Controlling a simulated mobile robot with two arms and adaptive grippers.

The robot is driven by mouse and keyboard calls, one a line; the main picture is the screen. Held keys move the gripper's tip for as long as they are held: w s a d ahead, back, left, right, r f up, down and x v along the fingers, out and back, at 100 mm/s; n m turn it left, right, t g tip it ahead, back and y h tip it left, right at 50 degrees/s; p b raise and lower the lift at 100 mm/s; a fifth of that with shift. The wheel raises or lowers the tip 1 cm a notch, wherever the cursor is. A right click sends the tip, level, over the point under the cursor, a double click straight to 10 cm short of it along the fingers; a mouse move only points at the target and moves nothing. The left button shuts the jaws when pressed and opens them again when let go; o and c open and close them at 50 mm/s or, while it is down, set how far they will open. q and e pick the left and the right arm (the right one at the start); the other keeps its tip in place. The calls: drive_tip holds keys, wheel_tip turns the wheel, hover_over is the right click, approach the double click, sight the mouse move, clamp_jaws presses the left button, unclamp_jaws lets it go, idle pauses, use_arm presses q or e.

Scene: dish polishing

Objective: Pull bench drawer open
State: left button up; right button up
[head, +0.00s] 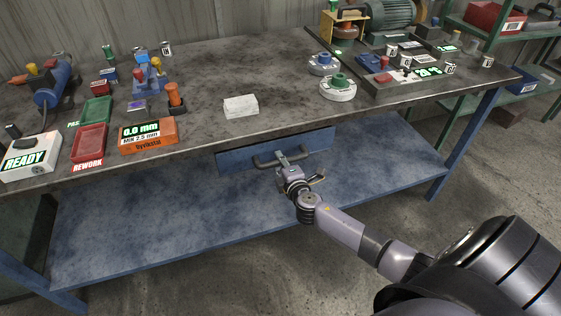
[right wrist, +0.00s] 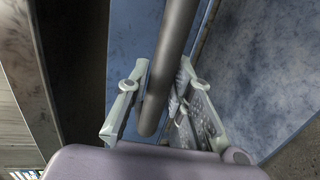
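The bench drawer (head: 235,159) has a blue front and sits under the front edge of the bench top; I see no opening above it. A dark bar handle (head: 264,163) runs across its front. In the right wrist view the handle bar (right wrist: 176,40) passes between the two fingers of my right gripper (right wrist: 158,92). The fingers stand apart on either side of the bar, and I do not see them clamped on it. My left gripper is not in view.
The bench top (head: 215,75) carries a white block (head: 240,106), an orange gauge box (head: 148,136), a red tray (head: 89,143) and flanged parts (head: 337,88). A blue lower shelf (head: 150,225) lies under the drawer. Concrete floor in front is clear.

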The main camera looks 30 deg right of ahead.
clamp_jaws()
idle(0.3)
drive_tip(key=shift+s, duration=0.1)
